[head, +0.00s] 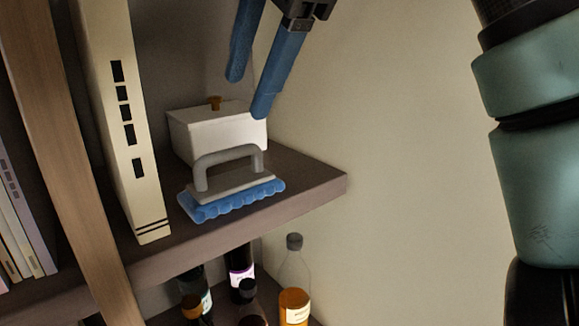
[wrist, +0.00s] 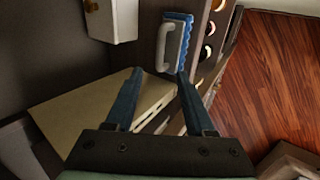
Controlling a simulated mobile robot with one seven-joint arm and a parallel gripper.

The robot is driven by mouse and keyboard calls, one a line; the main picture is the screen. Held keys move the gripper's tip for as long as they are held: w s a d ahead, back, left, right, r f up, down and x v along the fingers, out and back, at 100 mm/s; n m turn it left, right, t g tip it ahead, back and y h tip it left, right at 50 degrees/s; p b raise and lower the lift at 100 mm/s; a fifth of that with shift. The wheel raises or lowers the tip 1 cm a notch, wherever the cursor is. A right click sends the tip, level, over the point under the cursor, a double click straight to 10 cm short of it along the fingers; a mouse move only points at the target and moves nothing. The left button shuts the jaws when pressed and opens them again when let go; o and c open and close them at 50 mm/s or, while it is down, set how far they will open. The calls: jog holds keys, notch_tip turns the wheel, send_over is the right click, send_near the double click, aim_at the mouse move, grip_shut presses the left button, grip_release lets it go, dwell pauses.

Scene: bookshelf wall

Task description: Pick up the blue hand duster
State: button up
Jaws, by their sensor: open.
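The blue hand duster (head: 232,200) lies on the wooden shelf board near its front edge in the head view. It has a grey arched handle on a grey plate with blue scalloped bristles beneath. It also shows at the top of the wrist view (wrist: 178,40), beyond my fingertips. My gripper (head: 250,95) has two blue fingers, open and empty. In the head view it hangs above the duster, over the white box. In the wrist view the fingers (wrist: 158,75) point toward the duster, with a gap between them and the handle.
A white box (head: 215,137) with a brown knob stands right behind the duster. A tall cream book (head: 122,130) stands upright to its left. Bottles (head: 294,295) stand on the shelf below. The wall (head: 400,150) is to the right. The wrist view shows a red wooden floor (wrist: 270,75).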

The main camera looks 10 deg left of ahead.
aim_at(232, 150)
jog(key=p+x, duration=0.1)
jog(key=x, duration=0.2)
jog(key=p+x, duration=0.1)
jog(key=x, duration=0.3)
jog(key=p+x, duration=0.1)
jog(key=x, duration=0.2)
jog(key=shift+w+d+f+p, duration=0.1)
jog(key=shift+w+f+p, duration=0.1)
jog(key=shift+w+p, duration=0.15)
grip_shut()
dwell(1.0)
